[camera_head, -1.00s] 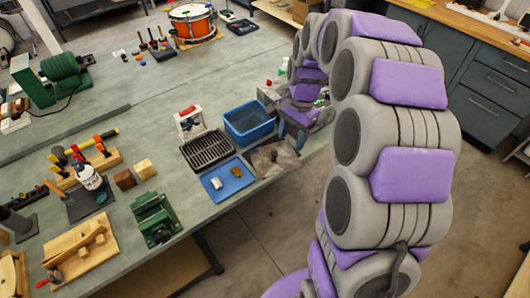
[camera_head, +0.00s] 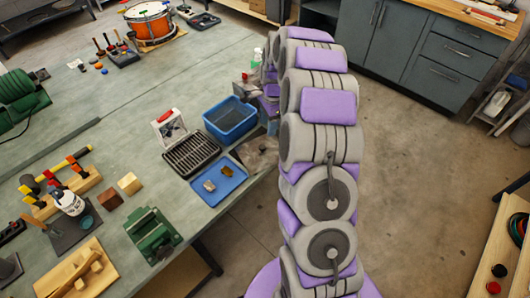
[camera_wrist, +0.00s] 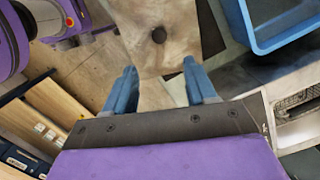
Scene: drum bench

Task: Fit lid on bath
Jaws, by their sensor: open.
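The bath, a blue open tub (camera_head: 236,135), stands near the right edge of the bench. Its corner shows at the upper right of the wrist view (camera_wrist: 241,28). A stained, brownish flat square with a dark round knob (camera_wrist: 150,52), which looks like the lid, lies beside the bath on a darker sheet. It also shows in the head view (camera_head: 256,150), partly hidden by my arm. My gripper (camera_wrist: 160,74) is open and empty, its two blue fingers pointing towards the square on either side of the knob's line. The fingers appear apart from the knob.
A black ribbed rack (camera_head: 191,153) and a blue tray (camera_head: 222,192) with small blocks lie close to the bath. A white stand (camera_head: 168,127) is behind the rack. A green vise (camera_head: 152,235) is at the front. The floor right of the bench is largely clear.

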